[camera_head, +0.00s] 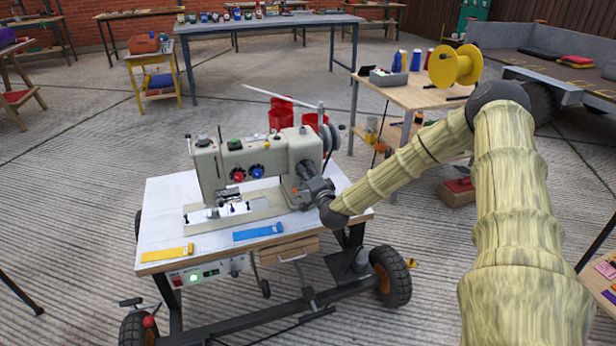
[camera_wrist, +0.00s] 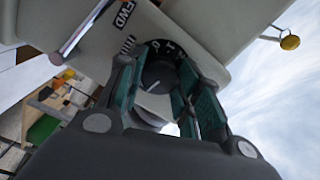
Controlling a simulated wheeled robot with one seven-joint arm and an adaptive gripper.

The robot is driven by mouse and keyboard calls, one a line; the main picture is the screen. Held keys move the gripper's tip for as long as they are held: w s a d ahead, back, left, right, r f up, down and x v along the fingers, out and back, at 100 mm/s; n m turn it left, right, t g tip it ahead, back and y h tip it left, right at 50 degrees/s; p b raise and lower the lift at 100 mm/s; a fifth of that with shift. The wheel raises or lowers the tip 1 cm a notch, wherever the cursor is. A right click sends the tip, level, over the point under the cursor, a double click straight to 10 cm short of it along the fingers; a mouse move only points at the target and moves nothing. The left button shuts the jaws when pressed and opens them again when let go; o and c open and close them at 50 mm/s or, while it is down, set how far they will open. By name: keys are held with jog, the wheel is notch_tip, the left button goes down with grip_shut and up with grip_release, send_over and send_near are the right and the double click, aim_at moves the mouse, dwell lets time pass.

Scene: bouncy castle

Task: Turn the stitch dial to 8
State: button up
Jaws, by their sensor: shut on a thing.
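The beige sewing machine (camera_head: 235,160) stands on a wheeled table with a white top. In the wrist view, the stitch dial (camera_wrist: 159,77) is a round black knob with a short white pointer line slanting toward the lower left of the picture. A dark ring with white marks (camera_wrist: 167,46) curves around its upper side; the marks are too small to read surely. My gripper (camera_wrist: 160,70) is shut on the dial, a green-lined finger on each side of it. In the head view, my gripper (camera_head: 318,187) is at the machine's right end and hides the dial.
A "FWD" label (camera_wrist: 124,14) is on the machine body near the dial. Red and blue knobs (camera_head: 248,174) sit on its front. Yellow (camera_head: 167,253) and blue (camera_head: 258,231) strips lie on the tabletop. A wooden side table (camera_head: 420,95) with spools stands behind my arm.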

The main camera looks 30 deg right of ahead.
jog(key=shift+d+m, duration=0.1)
jog(key=shift+m, duration=0.4)
jog(key=o, duration=1)
jog(key=shift+o, duration=0.2)
jog(key=shift+s, duration=0.15)
jog(key=v, duration=1.1)
jog(key=shift+s, duration=0.4)
jog(key=shift+a+f, duration=0.1)
jog(key=shift+a, duration=0.15)
